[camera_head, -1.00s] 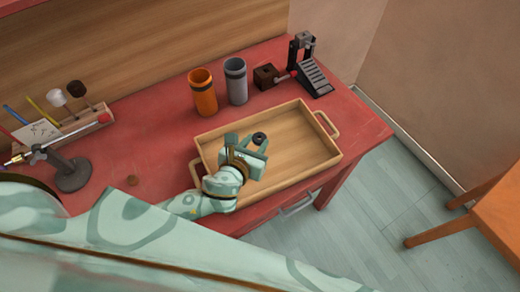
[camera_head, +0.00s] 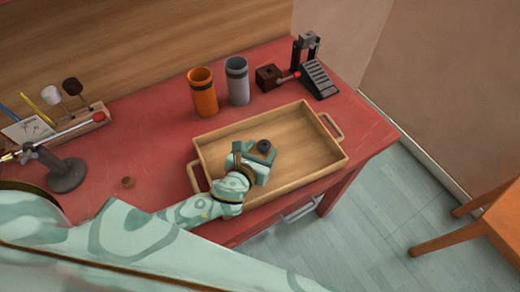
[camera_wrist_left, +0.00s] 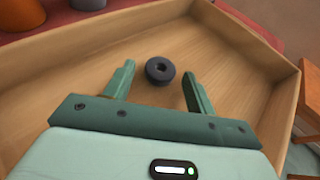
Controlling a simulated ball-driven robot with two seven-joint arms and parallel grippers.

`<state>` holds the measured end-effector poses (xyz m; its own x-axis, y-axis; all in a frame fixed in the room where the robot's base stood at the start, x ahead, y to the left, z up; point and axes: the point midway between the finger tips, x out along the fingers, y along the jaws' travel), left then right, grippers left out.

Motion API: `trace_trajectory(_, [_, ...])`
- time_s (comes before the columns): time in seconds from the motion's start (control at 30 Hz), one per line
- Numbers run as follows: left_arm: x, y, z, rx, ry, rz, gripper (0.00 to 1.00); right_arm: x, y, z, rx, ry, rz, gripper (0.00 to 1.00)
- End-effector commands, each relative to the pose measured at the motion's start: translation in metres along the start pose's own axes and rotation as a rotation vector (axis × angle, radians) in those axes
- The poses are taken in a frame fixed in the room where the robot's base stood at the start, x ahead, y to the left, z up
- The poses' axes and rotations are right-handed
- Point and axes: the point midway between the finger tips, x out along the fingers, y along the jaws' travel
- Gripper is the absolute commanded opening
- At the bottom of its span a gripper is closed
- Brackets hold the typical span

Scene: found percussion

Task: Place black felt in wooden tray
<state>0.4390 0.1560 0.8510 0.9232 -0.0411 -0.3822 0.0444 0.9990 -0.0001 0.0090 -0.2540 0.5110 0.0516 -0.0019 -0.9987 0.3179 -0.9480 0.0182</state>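The black felt (camera_head: 264,146) is a small dark ring with a hole. It appears to lie on the floor of the wooden tray (camera_head: 221,131), inside the walls. My left gripper (camera_head: 256,150) is over the tray, its fingers spread and pointing toward the back. In the left wrist view, the felt (camera_wrist_left: 160,70) sits in the gap between the open fingertips (camera_wrist_left: 158,72), with clear space on both sides and neither finger touching it. The tray floor shows around it. My right gripper is not in view.
Behind the tray on the red table (camera_head: 150,140) stand an orange cup (camera_head: 202,95), a grey cup (camera_head: 237,85), a dark wooden block (camera_head: 268,77) and a black pedal (camera_head: 318,78). A stand (camera_head: 66,175) and a mallet rack are at the left. The tray's right part is bare.

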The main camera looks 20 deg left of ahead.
Motion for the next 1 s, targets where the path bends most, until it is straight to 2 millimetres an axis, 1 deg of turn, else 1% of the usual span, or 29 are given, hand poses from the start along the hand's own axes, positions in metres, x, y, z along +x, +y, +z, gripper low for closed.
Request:
trace_trajectory(0.27, [-0.001,0.000,0.003,0.000,-0.001,0.000,0.55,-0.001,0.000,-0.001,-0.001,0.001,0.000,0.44])
trace_trajectory(0.33, [-0.007,0.000,0.003,0.000,0.000,-0.001,0.55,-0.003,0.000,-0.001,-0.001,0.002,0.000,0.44])
trace_trajectory(0.47, [-0.031,0.000,0.004,0.002,0.001,0.000,0.55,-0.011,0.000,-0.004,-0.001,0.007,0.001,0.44])
trace_trajectory(0.6, [-0.066,0.000,0.004,0.001,0.001,-0.001,0.55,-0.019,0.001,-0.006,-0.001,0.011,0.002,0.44])
trace_trajectory(0.7, [-0.088,0.000,0.004,0.000,0.001,-0.001,0.55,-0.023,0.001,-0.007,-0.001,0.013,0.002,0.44])
trace_trajectory(0.8, [-0.105,0.000,0.003,0.000,0.002,0.000,0.55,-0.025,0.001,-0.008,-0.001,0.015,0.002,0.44])
trace_trajectory(0.9, [-0.116,0.000,0.003,0.000,0.001,0.000,0.55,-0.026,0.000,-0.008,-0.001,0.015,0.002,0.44])
trace_trajectory(1.0, [-0.121,0.000,0.002,0.001,0.000,0.000,0.55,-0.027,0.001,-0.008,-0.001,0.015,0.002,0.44])
